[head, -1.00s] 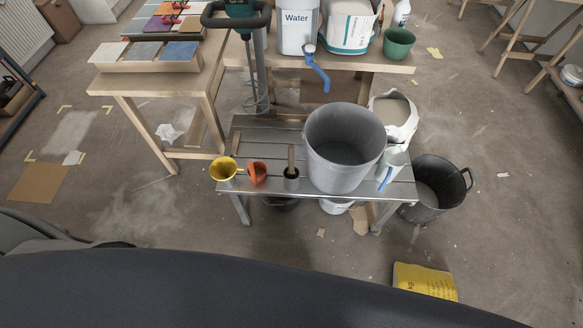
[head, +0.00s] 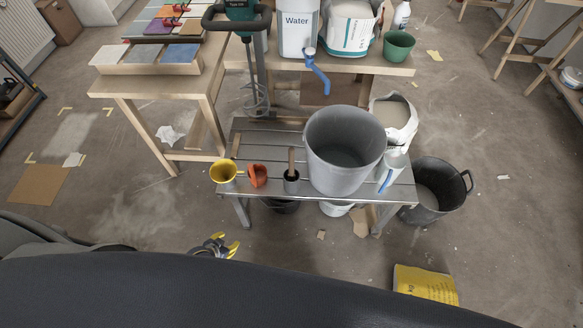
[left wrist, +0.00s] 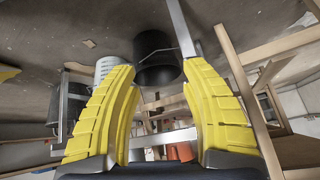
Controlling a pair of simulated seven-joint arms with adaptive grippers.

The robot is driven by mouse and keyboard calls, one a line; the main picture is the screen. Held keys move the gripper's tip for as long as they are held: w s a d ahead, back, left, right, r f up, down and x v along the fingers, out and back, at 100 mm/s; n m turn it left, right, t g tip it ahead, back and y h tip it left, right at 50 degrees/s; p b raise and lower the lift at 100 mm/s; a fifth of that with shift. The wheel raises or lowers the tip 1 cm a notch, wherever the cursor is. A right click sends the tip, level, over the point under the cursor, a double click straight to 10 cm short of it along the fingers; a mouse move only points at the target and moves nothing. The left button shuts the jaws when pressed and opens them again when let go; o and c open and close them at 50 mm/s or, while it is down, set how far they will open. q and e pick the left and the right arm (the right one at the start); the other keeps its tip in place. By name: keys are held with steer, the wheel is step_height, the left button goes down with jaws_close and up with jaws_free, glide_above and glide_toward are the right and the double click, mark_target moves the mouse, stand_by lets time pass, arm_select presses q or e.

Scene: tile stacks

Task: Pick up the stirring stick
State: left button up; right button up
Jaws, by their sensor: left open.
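A wooden stick (head: 291,154) stands upright in a small black cup (head: 291,183) near the front edge of the grey slatted bench (head: 268,153) in the head view. A flat wooden strip (head: 235,145) lies at the bench's left end; I cannot tell which of the two is the stirring stick. My left gripper (head: 226,244) is open and empty, with yellow fingers, in front of and apart from the bench at lower left. Its fingers also show spread in the left wrist view (left wrist: 163,78). My right gripper is not in view.
A yellow cup (head: 223,171) and an orange cup (head: 258,175) stand left of the black cup. A large grey bucket (head: 345,175) stands to its right. A mixer whisk (head: 256,98) hangs behind. A black bucket (head: 440,190) stands on the floor right of the bench.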

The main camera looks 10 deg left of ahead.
arm_select(q)
steer(key=w+r+t+h, duration=0.1)
steer(key=w+r+t, duration=0.1)
steer(key=w+r, duration=0.75)
steer(key=m+t+h, duration=0.2)
steer(key=m+h, duration=0.2)
steer(key=h, duration=0.2)
glide_toward(291, 154)
steer(key=x, duration=0.4)
steer(key=f+x, duration=0.1)
steer(key=x, duration=0.1)
steer(key=shift+a, duration=0.25)
steer(key=shift+x, duration=2.7)
steer(key=shift+a+f, duration=0.1)
jaws_close()
